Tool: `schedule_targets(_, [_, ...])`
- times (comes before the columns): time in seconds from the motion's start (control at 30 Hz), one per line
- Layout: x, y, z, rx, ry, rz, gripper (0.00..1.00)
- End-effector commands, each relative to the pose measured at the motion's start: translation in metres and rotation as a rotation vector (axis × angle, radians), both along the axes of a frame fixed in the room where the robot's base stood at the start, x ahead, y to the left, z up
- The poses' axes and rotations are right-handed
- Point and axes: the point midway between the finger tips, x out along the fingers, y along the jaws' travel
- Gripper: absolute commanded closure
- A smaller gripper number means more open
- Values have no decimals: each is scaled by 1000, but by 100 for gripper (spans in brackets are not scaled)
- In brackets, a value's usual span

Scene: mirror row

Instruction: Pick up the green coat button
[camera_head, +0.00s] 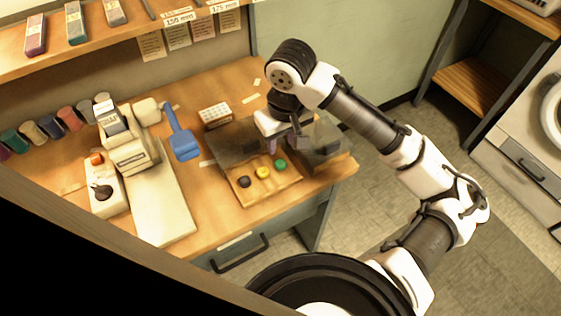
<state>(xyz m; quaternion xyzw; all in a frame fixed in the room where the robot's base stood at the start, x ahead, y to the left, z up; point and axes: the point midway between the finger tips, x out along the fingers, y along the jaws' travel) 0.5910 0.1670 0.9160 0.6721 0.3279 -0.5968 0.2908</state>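The green coat button (280,164) lies at the right end of a row of three on a shallow wooden tray (258,196). A yellow button (263,173) is in the middle and a dark button (244,182) is at the left. My gripper (271,146) points down just behind the row, nearest the green and yellow buttons. It appears apart from the green button, with nothing visibly held. The fingertips are small and dark, so their opening cannot be made out.
Dark see-through panels (228,146) stand around the gripper at the tray's back. A white box (214,115), a blue scoop-like tool (183,140) and a sewing-machine-like device (130,150) stand left. Thread spools (50,127) line the wall. The desk's right edge is close to the tray.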

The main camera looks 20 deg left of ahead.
Motion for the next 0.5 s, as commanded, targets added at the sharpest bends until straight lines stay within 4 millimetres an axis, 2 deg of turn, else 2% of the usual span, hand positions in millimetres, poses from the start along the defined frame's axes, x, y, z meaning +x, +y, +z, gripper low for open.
schedule_targets(0.1, [1, 1, -13, 1, 1, -1, 64])
schedule_targets(0.27, [0, 1, -22, 0, -1, 0, 64])
schedule_targets(0.5, [-5, -1, -53, 1, 1, 0, 64])
